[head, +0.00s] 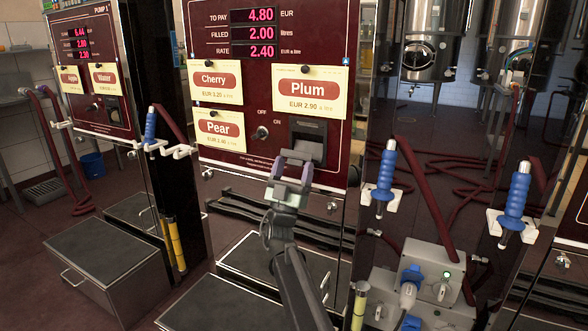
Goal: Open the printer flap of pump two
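The middle pump panel (270,110) is dark red, with Cherry, Plum and Pear cards; its pump number is out of view. The printer (308,128) is a dark housing at its lower right, below the Plum card. Its grey flap (311,149) shows in the lower part of the housing, partly hidden by my gripper; I cannot tell whether it is fully closed. My gripper (292,168) is just below and in front of the flap, its two fingers apart. Nothing is clearly held between them. I cannot tell whether a fingertip touches the flap.
An OFF/ON knob (261,133) is left of the printer. Blue-handled nozzles (384,175) hang to the right, above a grey socket box (428,285). Pump 1 (90,75) stands at left. A dark step box (108,265) and yellow posts (175,245) stand low in front.

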